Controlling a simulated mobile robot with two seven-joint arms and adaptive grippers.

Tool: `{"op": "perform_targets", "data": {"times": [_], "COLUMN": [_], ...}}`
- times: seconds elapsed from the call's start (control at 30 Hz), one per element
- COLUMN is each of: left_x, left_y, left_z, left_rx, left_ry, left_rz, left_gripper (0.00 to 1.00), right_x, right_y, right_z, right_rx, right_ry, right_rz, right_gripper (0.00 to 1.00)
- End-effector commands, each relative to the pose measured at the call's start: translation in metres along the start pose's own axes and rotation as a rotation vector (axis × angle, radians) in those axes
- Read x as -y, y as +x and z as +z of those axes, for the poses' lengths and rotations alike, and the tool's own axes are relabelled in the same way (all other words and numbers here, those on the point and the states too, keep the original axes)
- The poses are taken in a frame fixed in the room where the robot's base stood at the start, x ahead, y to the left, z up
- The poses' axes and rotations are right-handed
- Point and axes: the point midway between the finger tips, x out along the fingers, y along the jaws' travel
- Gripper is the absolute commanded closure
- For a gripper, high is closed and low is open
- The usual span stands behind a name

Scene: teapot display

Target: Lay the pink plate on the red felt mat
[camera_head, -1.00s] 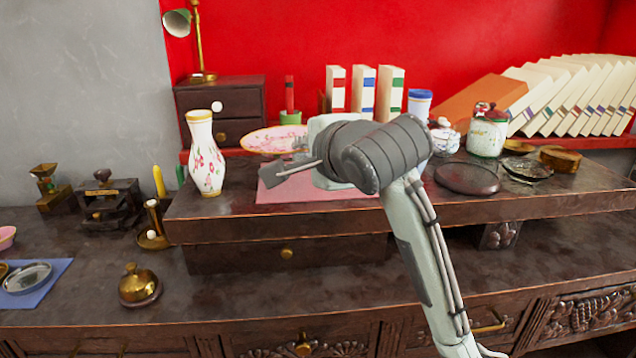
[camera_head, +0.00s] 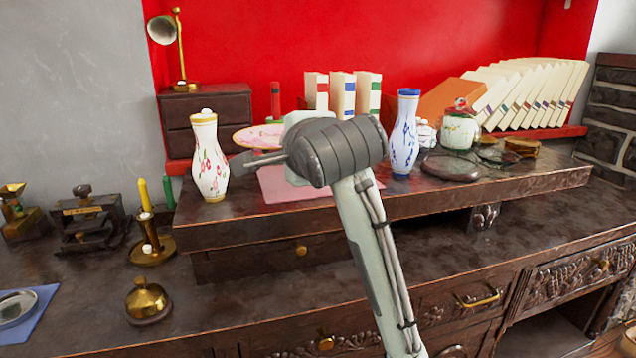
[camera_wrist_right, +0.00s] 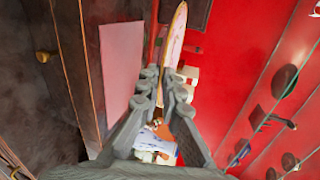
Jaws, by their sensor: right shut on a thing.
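The pink plate (camera_head: 257,138) shows in the head view behind my right wrist, left of centre, its right part covered. In the right wrist view the plate (camera_wrist_right: 176,35) is seen nearly edge-on, between the fingertips of my right gripper (camera_wrist_right: 163,82), which is shut on it. In the head view my wrist hides most of that gripper. The red felt mat (camera_head: 285,187), pinkish here, lies flat and bare on the raised wooden shelf, partly covered by my arm. It also shows in the right wrist view (camera_wrist_right: 122,60), left of the fingers. My left gripper is not in view.
A flowered white vase (camera_head: 209,165) stands left of the mat, and a blue-white vase (camera_head: 404,140) stands right of it. A dark round lid or disc (camera_head: 452,166) lies farther right. Behind are a small drawer box (camera_head: 210,112) and several books (camera_head: 343,95).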

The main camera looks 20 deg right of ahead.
Motion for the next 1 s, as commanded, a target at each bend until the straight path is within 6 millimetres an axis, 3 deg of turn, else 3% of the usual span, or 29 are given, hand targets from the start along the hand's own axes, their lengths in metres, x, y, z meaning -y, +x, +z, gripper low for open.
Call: {"op": "perform_targets", "data": {"times": [0.17, 0.27, 0.7, 1.0], "left_x": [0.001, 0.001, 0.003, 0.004], "left_y": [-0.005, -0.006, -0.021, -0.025], "left_z": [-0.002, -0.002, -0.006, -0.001], "left_rx": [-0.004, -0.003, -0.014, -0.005], "left_ry": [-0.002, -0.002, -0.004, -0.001], "left_rz": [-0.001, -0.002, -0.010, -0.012], "left_gripper": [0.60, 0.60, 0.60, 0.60], "right_x": [0.000, -0.004, -0.036, -0.050], "right_y": [0.002, 0.009, 0.072, 0.084], "right_z": [0.000, -0.009, -0.090, -0.102], "right_rx": [-0.004, -0.008, -0.008, -0.004], "right_ry": [0.002, 0.001, 0.000, 0.001], "right_rz": [-0.005, -0.005, -0.003, -0.003], "right_gripper": [1.00, 1.00, 1.00, 1.00]}}
